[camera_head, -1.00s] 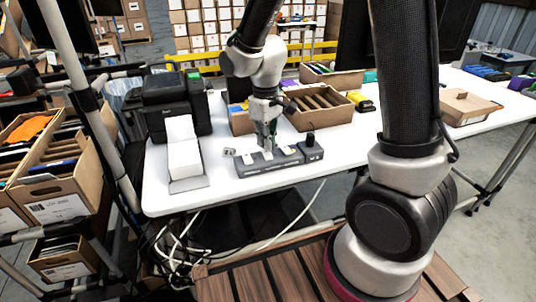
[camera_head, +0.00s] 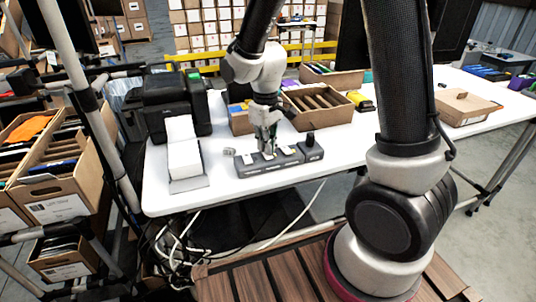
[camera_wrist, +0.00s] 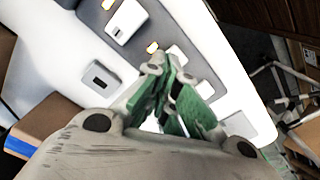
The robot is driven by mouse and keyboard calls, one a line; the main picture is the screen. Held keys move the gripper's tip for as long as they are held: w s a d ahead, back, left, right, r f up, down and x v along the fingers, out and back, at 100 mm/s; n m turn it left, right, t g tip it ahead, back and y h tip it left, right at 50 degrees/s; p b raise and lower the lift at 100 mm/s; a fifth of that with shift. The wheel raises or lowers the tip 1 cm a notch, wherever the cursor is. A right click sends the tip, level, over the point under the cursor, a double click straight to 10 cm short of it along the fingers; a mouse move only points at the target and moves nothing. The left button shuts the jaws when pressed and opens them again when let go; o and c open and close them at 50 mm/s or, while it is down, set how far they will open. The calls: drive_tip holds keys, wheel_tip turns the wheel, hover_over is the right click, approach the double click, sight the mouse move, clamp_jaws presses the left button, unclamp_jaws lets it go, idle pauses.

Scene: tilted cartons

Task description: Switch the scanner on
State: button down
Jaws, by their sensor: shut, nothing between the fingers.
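A long grey switch box (camera_head: 243,171) lies on the white table, with white rocker-like switches on top and a black knob (camera_head: 310,140) at its right end. My gripper (camera_head: 269,152) is shut and empty, pointing down at the middle of the box. In the wrist view my fingertips (camera_wrist: 163,64) are right by one white switch (camera_wrist: 176,52); I cannot tell whether they touch it.
A small grey slotted piece (camera_wrist: 100,77) lies on the table beside the box. Open cartons (camera_head: 318,119) and a yellow item (camera_head: 361,102) stand behind and right of my gripper. The table front (camera_head: 215,198) is clear; cables hang below it.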

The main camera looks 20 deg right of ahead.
drive_tip(key=shift+r, duration=3.5)
drive_tip(key=s+d+r+m+t, duration=0.2)
drive_tip(key=s+d+r, duration=0.4)
drive_tip(key=s, duration=0.3)
drive_tip(key=s+d+r+m+t, duration=0.2)
drive_tip(key=s+d+r+m, duration=0.2)
drive_tip(key=s+d+r, duration=0.3)
drive_tip(key=s+d, duration=0.2)
drive_tip(key=s, duration=0.1)
drive_tip(key=shift+a+r, duration=0.1)
